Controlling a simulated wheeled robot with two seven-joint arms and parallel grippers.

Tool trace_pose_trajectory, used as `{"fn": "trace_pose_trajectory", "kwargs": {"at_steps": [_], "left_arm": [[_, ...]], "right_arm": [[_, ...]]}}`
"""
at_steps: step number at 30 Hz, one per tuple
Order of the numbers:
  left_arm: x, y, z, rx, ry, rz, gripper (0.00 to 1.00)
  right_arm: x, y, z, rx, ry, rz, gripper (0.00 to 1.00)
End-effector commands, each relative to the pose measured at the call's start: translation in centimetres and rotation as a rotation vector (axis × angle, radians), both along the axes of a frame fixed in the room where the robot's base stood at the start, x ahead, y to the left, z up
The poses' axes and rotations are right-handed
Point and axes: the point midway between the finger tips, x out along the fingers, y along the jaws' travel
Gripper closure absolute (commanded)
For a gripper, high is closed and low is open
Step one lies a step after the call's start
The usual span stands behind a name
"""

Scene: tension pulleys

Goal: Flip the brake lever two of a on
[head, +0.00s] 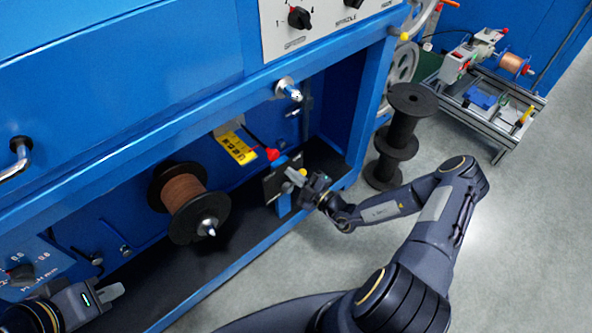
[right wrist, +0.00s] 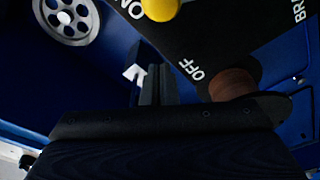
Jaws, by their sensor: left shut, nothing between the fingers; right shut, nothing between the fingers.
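A black brake panel (head: 270,187) stands inside the blue machine's bay. In the right wrist view, the panel (right wrist: 215,30) carries the words ON and OFF and a cut-off word starting "BR". A yellow knob (right wrist: 160,8) shows at the top edge beside the ON letters; its lever arm is not clearly visible. A yellow knob (head: 303,172) also shows in the head view, by my right gripper (head: 292,175). That gripper is shut and empty in front of the panel; contact with the lever cannot be told. My left gripper (head: 116,291) is shut and empty at lower left.
A copper wire spool (head: 184,194) sits in the bay left of the panel. A black stacked reel (head: 404,130) stands on the floor to the right.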

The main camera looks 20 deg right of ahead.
Motion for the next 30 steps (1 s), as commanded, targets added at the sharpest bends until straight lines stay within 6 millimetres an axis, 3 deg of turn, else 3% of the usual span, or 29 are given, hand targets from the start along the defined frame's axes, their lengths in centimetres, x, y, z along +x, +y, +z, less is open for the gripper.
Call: {"fn": "trace_pose_trajectory", "kwargs": {"at_steps": [1,6,12,30], "left_arm": [[0.0,0.0,0.1,0.000,0.001,0.000,1.00],[-0.1,0.0,0.6,0.000,0.003,-0.001,1.00],[-0.1,0.0,0.9,0.000,0.003,-0.001,1.00],[-0.1,0.0,0.9,0.000,0.002,-0.001,1.00]], "right_arm": [[-1.4,-1.1,-0.5,-0.003,0.009,-0.011,1.00],[-4.8,-2.8,-0.9,-0.003,0.008,-0.008,1.00],[-7.4,-4.0,-1.2,-0.002,0.005,-0.006,1.00],[-8.3,-4.4,-1.3,-0.002,0.005,-0.004,1.00]]}}
